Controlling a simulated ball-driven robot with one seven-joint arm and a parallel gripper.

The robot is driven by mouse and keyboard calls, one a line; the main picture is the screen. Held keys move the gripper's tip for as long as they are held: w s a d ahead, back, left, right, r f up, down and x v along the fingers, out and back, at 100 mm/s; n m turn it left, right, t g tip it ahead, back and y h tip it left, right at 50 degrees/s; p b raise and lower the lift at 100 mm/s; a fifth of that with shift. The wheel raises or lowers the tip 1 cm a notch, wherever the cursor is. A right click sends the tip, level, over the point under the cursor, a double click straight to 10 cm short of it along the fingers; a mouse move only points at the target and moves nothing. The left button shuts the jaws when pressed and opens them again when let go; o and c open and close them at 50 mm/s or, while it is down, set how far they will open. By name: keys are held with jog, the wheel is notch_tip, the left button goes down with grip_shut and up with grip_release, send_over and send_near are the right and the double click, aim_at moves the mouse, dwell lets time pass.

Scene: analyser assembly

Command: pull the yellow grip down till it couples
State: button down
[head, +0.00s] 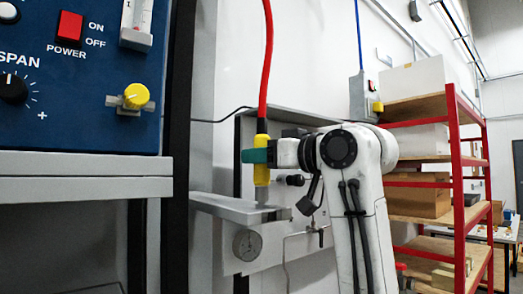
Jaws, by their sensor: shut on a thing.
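The yellow grip (262,176) hangs upright at the lower end of a red hose (267,60). My gripper (258,156) is shut around the middle of the yellow grip, with its green fingers across it. The grip's lower end is just above a grey fitting (262,195) on a light grey ledge (228,207). I cannot tell whether the grip touches the fitting. My white arm reaches in from the right.
A round gauge (247,244) sits on the panel below the ledge. A blue instrument panel (80,75) with a yellow knob (135,96) stands close at left. A red-framed shelf (460,180) with boxes stands at right.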

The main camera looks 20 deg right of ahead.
jog(key=shift+f, duration=0.4)
jog(key=c, duration=0.8)
grip_release()
jog(key=shift+o, duration=0.2)
jog(key=shift+r, duration=0.15)
jog(key=b+v, duration=0.1)
jog(key=v, duration=0.9)
jog(key=shift+s+d, duration=0.15)
jog(key=shift+s, duration=0.2)
